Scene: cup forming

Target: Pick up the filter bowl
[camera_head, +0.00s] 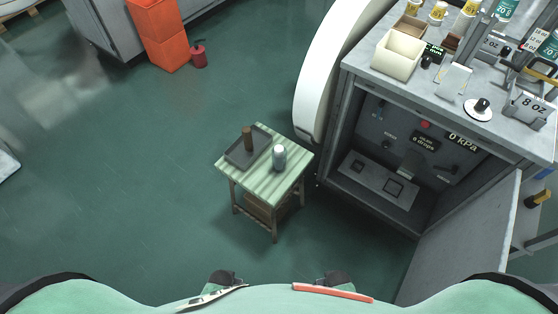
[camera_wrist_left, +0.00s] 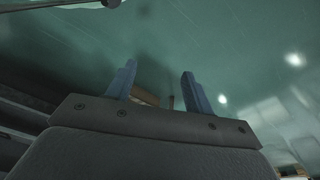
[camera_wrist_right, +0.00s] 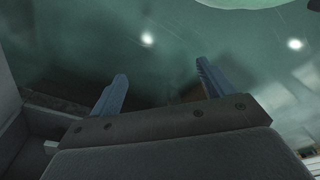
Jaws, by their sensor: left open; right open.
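A small green-striped table (camera_head: 240,184) stands on the floor in the middle of the head view. My left gripper (camera_wrist_left: 158,80) shows in the left wrist view, fingers apart and empty. My right gripper (camera_wrist_right: 161,75) shows in the right wrist view, also apart and empty. Neither gripper is near the table's objects.
A grey machine cabinet (camera_head: 348,140) stands open at the right, its door (camera_head: 465,245) swung toward me. Bins, cups and labelled parts crowd its top. A white curved panel (camera_head: 318,75) stands beside it. Green floor (camera_head: 120,180) left of the table is clear.

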